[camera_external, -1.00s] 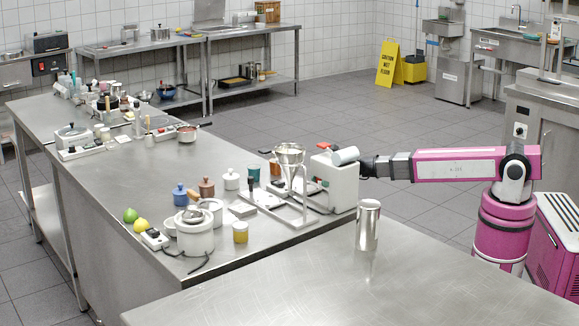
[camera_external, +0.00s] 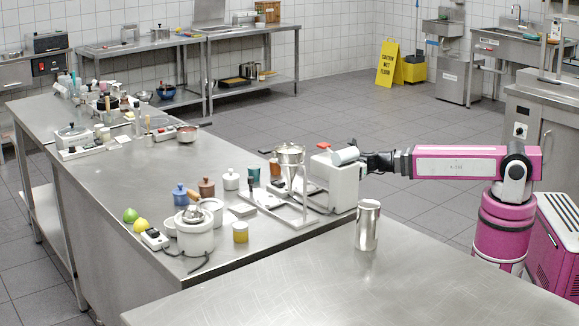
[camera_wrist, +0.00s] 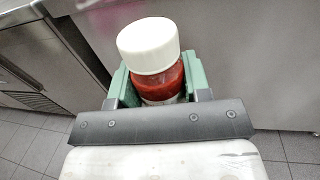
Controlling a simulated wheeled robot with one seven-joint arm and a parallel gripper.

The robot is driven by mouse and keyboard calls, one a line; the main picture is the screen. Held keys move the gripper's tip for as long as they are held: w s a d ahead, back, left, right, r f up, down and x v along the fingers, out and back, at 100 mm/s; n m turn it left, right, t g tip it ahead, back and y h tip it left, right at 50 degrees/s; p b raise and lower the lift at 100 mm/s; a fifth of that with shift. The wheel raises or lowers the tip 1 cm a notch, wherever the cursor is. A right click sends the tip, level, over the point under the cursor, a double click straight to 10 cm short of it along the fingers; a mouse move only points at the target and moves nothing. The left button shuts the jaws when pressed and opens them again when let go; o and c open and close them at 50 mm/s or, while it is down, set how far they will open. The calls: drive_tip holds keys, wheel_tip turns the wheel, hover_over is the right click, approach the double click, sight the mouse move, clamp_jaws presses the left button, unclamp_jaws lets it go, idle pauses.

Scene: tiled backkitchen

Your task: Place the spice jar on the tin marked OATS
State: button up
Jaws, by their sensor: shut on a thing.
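The spice jar (camera_wrist: 160,70), with a white cap and red contents, is between the green fingers of my gripper (camera_wrist: 158,88) in the wrist view. The fingers are shut on it. In the external view the pale hand (camera_external: 345,156) shows behind the white box; the fingers and jar cannot be made out there. A shiny metal tin (camera_external: 367,226) stands upright on the near steel table, in front of the hand and slightly right. No OATS lettering is readable on it or on any other container.
The white box (camera_external: 338,186) and a metal funnel stand (camera_external: 290,165) are at the counter's right end. Blue, brown and white lidded pots (camera_external: 231,181) stand farther left. The near steel table (camera_external: 400,290) is mostly clear around the metal tin.

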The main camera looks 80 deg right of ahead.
wheel_tip(320, 180, up, 39)
drive_tip(key=s+a+f+n+g, duration=0.1)
drive_tip(key=a+f, duration=0.1)
drive_tip(key=a, duration=3.2)
drive_tip(key=s+a+r+n+g+y, duration=0.1)
drive_tip(key=s+a, duration=0.5)
drive_tip(key=a, duration=0.3)
drive_tip(key=s+a+g, duration=0.1)
drive_tip(key=s+a, duration=0.5)
drive_tip(key=a, duration=0.2)
drive_tip(key=s+a+r+n+g+y, duration=0.1)
drive_tip(key=s+a, duration=0.5)
drive_tip(key=a, duration=0.3)
hover_over(369, 204)
drive_tip(key=shift+m+t, duration=0.3)
wheel_tip(369, 204, down, 12)
drive_tip(key=shift+f, duration=0.1)
drive_tip(key=shift+d+f, duration=0.1)
drive_tip(key=shift+f, duration=1.9)
drive_tip(key=shift+f, duration=0.15)
